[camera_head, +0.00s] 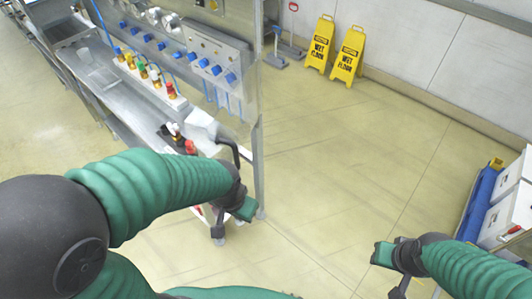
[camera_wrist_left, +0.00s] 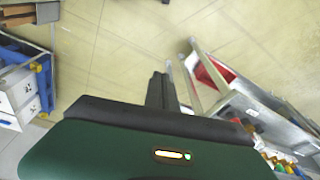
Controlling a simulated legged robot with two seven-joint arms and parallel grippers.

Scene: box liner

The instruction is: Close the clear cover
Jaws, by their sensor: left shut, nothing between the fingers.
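A clear panel (camera_head: 243,75), which looks like the cover, stands upright at the right end of the metal workstation in the head view.
The workstation (camera_head: 85,68) holds a row of coloured valves (camera_head: 150,75) and blue knobs (camera_head: 203,66). Two yellow wet-floor signs (camera_head: 348,55) stand by the back wall. White boxes (camera_head: 510,210) on a blue cart are at the right. The middle floor is clear.

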